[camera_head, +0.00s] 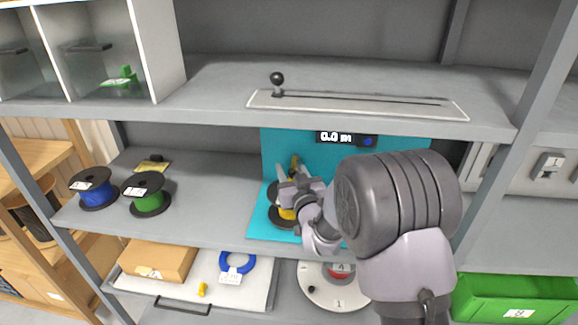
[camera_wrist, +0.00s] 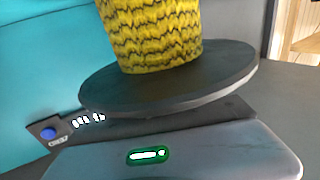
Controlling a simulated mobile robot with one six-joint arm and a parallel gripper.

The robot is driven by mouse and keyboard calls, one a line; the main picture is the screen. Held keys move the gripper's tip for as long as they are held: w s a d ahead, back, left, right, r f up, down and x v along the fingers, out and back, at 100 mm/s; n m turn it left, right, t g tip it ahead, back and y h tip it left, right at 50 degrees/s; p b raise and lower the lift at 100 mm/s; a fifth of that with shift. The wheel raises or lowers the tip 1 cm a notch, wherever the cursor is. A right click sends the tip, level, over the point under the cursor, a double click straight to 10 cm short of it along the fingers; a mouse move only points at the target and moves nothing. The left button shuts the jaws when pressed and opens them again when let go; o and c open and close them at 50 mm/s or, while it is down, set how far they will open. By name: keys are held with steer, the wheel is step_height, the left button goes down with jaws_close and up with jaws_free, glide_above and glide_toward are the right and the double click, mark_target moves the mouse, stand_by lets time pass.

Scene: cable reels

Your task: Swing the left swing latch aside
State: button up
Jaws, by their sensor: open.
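My gripper (camera_head: 293,189) is in front of the cyan station on the middle shelf, at a reel of yellow cable with dark flanges (camera_head: 275,218). It counts as open; its fingers partly cover the reel. In the wrist view the yellow winding (camera_wrist: 150,35) and one dark flange (camera_wrist: 180,82) fill the upper middle, close to the camera. I cannot make out a left swing latch for certain in either view. A small yellow piece (camera_head: 295,162) shows just above my gripper, but I cannot tell what it is.
The cyan panel (camera_head: 285,142) carries a "0.0 m" display (camera_head: 333,137) and a blue button (camera_head: 368,142). Blue (camera_head: 94,190) and green (camera_head: 147,195) reels stand left on the same shelf. A slotted rail with a black knob (camera_head: 277,79) lies above. A tray (camera_head: 255,297) is below.

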steer(key=shift+x, duration=0.75)
jaws_close()
stand_by(0.9)
